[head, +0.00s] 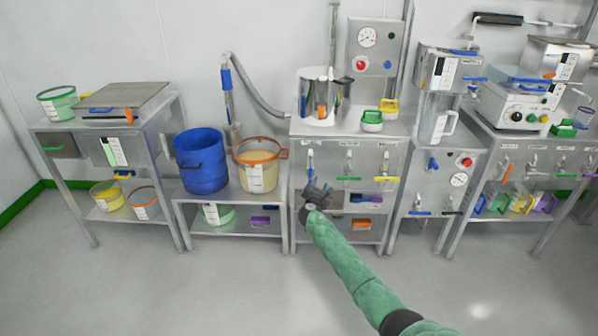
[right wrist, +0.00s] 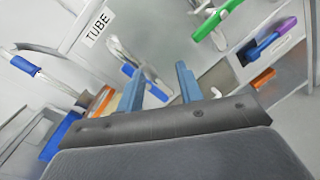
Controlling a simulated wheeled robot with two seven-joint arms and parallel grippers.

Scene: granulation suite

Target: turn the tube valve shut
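In the right wrist view a white label reading TUBE (right wrist: 95,27) is on the grey panel. Below it is the tube valve with a blue lever (right wrist: 157,93), partly behind my left-hand fingertip. In the head view the metal body of this valve (head: 311,160) is at the left of the middle cabinet front, and my gripper hides part of its lower end. My right gripper (head: 316,192) is just below and in front of it. It also shows in the right wrist view (right wrist: 160,80), its two blue-grey fingers apart and nothing clearly held. My left gripper is not in view.
Valves with a green lever (head: 349,178) and a yellow lever (head: 386,178) are to the right on the same cabinet. A blue bucket (head: 201,165) and an orange-rimmed bucket (head: 258,175) stand on the low table at left. The floor in front is clear.

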